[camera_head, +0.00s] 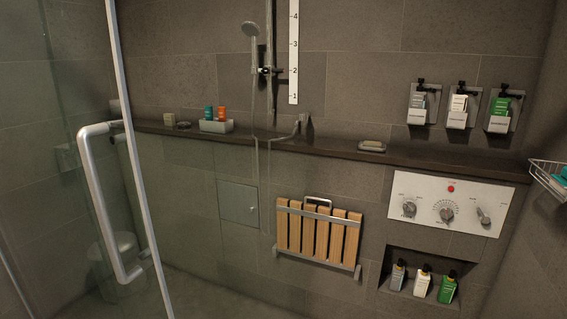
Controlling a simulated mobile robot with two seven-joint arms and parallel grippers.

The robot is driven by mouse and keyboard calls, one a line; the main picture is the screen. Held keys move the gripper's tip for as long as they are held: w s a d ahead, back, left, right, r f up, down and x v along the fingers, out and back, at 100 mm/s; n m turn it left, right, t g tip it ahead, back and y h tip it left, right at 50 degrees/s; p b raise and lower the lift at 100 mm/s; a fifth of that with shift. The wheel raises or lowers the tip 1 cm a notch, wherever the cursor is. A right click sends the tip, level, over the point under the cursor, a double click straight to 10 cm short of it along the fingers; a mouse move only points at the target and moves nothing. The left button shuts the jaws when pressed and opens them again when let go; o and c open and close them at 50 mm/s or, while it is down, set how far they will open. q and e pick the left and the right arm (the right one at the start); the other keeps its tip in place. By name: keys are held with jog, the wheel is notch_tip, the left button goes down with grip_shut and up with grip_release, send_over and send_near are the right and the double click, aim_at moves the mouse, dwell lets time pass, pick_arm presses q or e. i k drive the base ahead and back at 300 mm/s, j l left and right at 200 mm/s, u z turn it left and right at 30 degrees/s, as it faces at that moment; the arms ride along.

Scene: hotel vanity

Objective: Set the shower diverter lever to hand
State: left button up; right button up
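A white shower control panel (452,203) is on the back wall at the right, below the ledge. It carries a small knob at its left (409,208), a round marked dial in its middle (444,211) and a lever at its right (484,215). A red button or light (451,188) is near its top. The right lever tilts, with its upper end to the left. The labels are too small to read, so I cannot tell which control is the diverter or its setting. The hand shower (250,31) hangs on its rail. Neither gripper is in view.
A glass door with a metal frame and large handle (96,200) stands at the left. A folded wooden-slat seat (318,235) is on the wall. Bottles (422,283) stand in a niche below the panel. A wire basket (549,178) juts out right. A dark ledge (340,150) runs above.

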aim_at(484, 218)
jog(key=i+l+z, duration=0.2)
jog(key=i+z, duration=0.6)
jog(key=i, duration=1.7)
jog(key=k+j, duration=0.15)
jog(key=k, duration=0.25)
jog(key=k+j, duration=0.1)
jog(key=k, duration=0.3)
jog(key=k+j, duration=0.15)
jog(key=k, duration=0.25)
jog(key=k+j+u, duration=0.15)
jog(key=u, duration=0.15)
jog(key=k+j+u, duration=0.3)
jog(key=l+u, duration=0.1)
jog(key=u, duration=1.8)
jog(key=k+j, duration=0.05)
jog(key=j, duration=0.05)
